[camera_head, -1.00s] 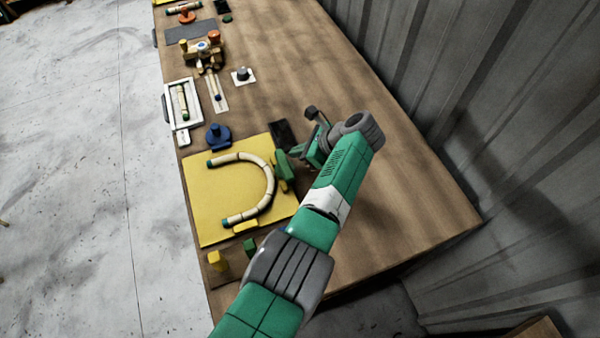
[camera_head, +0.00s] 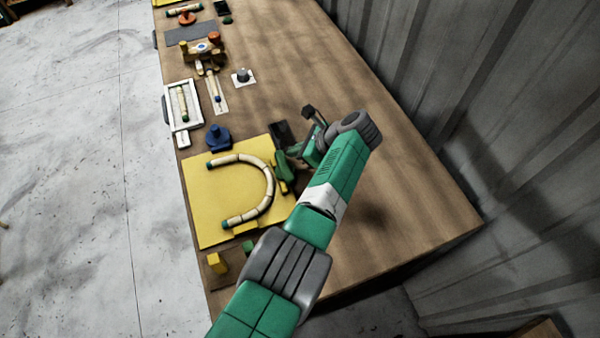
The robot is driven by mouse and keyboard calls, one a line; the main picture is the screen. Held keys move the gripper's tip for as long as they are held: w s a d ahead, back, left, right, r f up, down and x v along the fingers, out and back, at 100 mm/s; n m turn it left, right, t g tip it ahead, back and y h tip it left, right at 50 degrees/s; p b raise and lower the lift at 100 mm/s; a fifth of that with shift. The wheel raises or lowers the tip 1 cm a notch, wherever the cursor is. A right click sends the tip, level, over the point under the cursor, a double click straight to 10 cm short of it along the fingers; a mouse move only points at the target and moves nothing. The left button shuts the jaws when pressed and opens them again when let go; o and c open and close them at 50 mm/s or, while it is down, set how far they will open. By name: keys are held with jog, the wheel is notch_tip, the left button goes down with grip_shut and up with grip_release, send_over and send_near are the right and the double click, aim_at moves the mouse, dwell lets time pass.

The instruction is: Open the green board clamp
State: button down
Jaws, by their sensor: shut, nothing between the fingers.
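The yellow board (camera_head: 200,220) lies on the near left part of the table, with a U-shaped pale rattan piece (camera_head: 270,180) on it, its ends dark green. The green board clamp (camera_head: 284,166) is at the board's right edge, beside the rattan bend. My gripper (camera_head: 298,152) is shut and empty, reaching down at the clamp's upper right. It is small and partly hidden by my wrist and arm, so I cannot tell whether it touches the clamp.
A blue knobbed piece (camera_head: 217,138) stands just above the board. A yellow block (camera_head: 217,263) and a smaller green block (camera_head: 249,247) stand below it. A white tray (camera_head: 171,108) and a wooden jig (camera_head: 204,55) are farther up. The table's right side is clear.

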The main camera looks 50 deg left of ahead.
jog(key=shift+r, duration=0.1)
jog(key=p+v, duration=0.2)
jog(key=v, duration=0.5)
jog(key=shift+d+r+p, duration=0.15)
jog(key=shift+d+p, duration=0.15)
jog(key=shift+p, duration=0.1)
jog(key=shift+w, duration=0.1)
